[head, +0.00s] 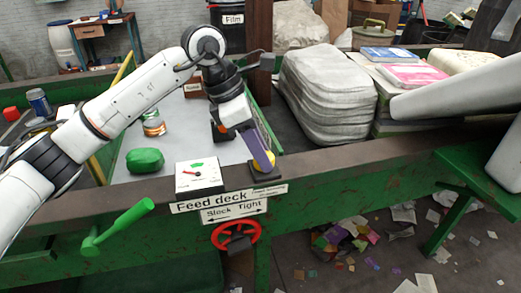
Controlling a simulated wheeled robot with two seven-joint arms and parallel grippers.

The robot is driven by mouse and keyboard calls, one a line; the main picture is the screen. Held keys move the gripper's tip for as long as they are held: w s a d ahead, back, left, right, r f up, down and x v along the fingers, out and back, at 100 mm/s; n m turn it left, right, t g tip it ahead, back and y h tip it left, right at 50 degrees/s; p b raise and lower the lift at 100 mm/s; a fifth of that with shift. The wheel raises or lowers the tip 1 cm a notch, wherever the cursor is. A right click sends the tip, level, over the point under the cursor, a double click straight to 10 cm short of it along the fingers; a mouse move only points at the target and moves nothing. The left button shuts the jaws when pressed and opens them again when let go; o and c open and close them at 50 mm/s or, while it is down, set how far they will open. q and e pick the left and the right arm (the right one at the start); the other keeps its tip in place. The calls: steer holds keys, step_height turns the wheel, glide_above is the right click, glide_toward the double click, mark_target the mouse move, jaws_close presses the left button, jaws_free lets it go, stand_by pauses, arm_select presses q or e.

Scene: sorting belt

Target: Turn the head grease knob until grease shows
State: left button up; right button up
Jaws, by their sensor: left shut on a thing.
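The finger hides part of the knob. The label in front of the knob is too small to read. No grease can be made out there. My right gripper is out of view; only a pale link of my right arm shows at the right.
A white gauge box (198,178) stands left of the knob. Below are a red handwheel (236,234) and a green lever (121,223). A green lump (145,160) and a can (153,124) lie on the belt.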

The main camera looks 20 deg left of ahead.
arm_select(q)
steer(key=shift+w+r+m+g+h+p, duration=0.1)
steer(key=shift+m+g+h+p, duration=0.3)
steer(key=shift+m, duration=1)
steer(key=shift+w+m+g+p, duration=0.1)
steer(key=shift+m+g, duration=0.5)
steer(key=shift+m, duration=0.8)
steer(key=o, duration=1)
steer(key=shift+o, duration=0.2)
steer(key=shift+a, duration=0.1)
steer(key=v, duration=1)
steer(key=shift+b, duration=0.3)
steer(key=shift+r, duration=0.1)
